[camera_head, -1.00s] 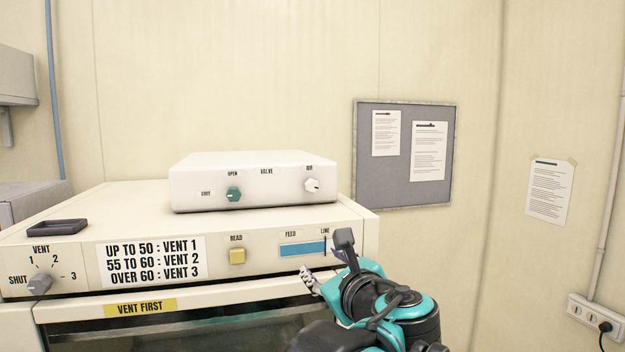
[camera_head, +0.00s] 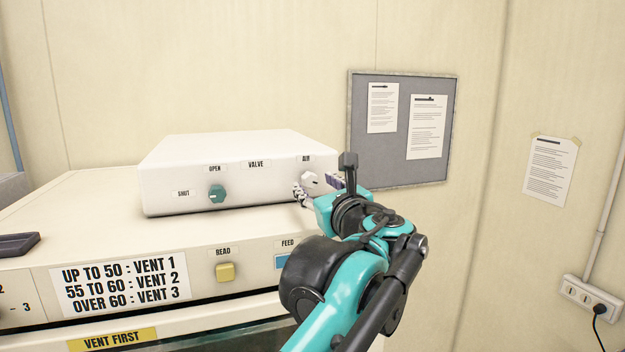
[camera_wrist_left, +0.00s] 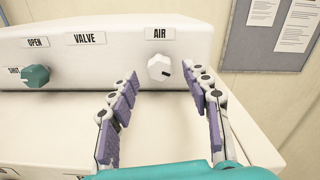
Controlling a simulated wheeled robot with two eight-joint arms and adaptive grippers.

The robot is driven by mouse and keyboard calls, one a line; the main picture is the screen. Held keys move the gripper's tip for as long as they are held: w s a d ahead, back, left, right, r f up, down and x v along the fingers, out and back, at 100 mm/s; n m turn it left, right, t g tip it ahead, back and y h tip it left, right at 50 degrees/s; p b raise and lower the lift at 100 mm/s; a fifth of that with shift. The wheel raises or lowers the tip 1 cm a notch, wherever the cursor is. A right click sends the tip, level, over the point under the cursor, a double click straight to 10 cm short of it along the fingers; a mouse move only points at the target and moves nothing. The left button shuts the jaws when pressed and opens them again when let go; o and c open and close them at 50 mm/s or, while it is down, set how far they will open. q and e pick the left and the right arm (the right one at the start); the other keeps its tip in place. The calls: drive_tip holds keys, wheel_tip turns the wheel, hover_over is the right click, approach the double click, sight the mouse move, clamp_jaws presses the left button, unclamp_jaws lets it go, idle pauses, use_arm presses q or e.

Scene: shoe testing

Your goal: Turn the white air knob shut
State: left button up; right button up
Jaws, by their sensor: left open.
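The white air knob (camera_head: 310,180) sits on the front right of the white valve box (camera_head: 230,150), under the AIR label. In the left wrist view the knob (camera_wrist_left: 159,68) has a dark mark toward its lower right. My left gripper (camera_head: 318,189) is open in front of the knob. In the wrist view its two purple-padded fingers (camera_wrist_left: 165,88) stand apart, one on each side below the knob, and do not visibly touch it. My right gripper is out of view.
A teal knob (camera_head: 217,194) with OPEN and SHUT labels is on the box's left. A grey notice board (camera_head: 390,150) hangs on the wall at right.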

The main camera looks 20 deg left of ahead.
sight(309, 180)
use_arm(q)
drive_tip(key=x, duration=0.3)
drive_tip(key=shift+f, duration=0.1)
drive_tip(key=shift+s+d, duration=0.15)
drive_tip(key=shift+s, duration=0.1)
drive_tip(key=shift+c, duration=0.4)
drive_tip(key=shift+w, duration=0.1)
clamp_jaws()
